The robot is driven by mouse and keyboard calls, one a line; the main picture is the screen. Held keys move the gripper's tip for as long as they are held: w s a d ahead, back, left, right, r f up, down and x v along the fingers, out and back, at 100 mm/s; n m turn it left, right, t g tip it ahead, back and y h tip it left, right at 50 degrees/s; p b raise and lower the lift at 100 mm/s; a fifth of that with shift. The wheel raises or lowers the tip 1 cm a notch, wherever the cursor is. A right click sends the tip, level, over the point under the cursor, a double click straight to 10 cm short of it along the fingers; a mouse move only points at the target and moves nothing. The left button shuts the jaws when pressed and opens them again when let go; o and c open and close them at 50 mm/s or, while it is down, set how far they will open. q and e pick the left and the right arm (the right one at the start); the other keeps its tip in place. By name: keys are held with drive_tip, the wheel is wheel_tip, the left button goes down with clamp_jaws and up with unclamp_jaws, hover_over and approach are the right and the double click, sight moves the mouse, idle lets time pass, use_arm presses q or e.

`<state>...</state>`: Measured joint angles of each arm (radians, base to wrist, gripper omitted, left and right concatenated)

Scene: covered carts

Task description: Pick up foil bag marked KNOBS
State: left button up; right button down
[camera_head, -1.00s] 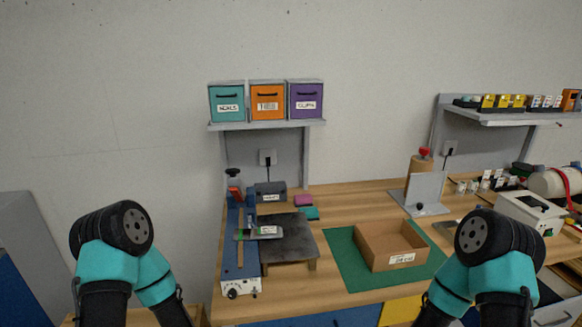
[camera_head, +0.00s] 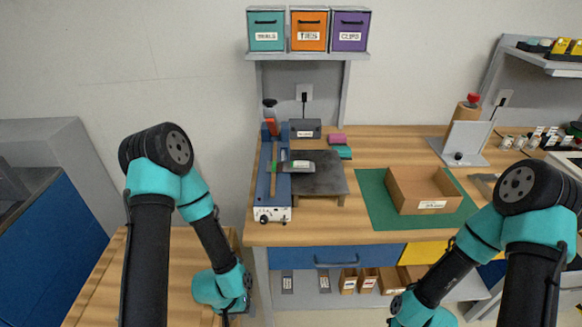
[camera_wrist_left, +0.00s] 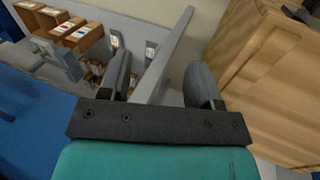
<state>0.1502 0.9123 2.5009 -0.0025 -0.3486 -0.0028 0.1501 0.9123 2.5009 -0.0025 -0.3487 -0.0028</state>
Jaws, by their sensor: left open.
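A small flat bag with a white label (camera_head: 297,166) lies across the blue bag sealer (camera_head: 274,190) and the dark platform (camera_head: 325,176) on the bench in the head view. Its label is too small to read, so I cannot tell whether it says KNOBS. My left gripper (camera_wrist_left: 160,82) is open and empty in the left wrist view, pointing down beside the bench, well away from the bag. In the head view only its top shows (camera_head: 226,319) at the bottom edge. My right arm is at the right; its gripper is out of frame.
An open cardboard box (camera_head: 408,209) stands on a green mat (camera_head: 375,214). Teal, orange and purple bins sit on the wall shelf (camera_head: 310,56). A wooden surface (camera_head: 98,282) lies at lower left. Below the bench, a shelf holds small cartons (camera_wrist_left: 48,18).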

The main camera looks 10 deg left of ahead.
use_arm(q)
drive_tip(key=o, duration=0.6)
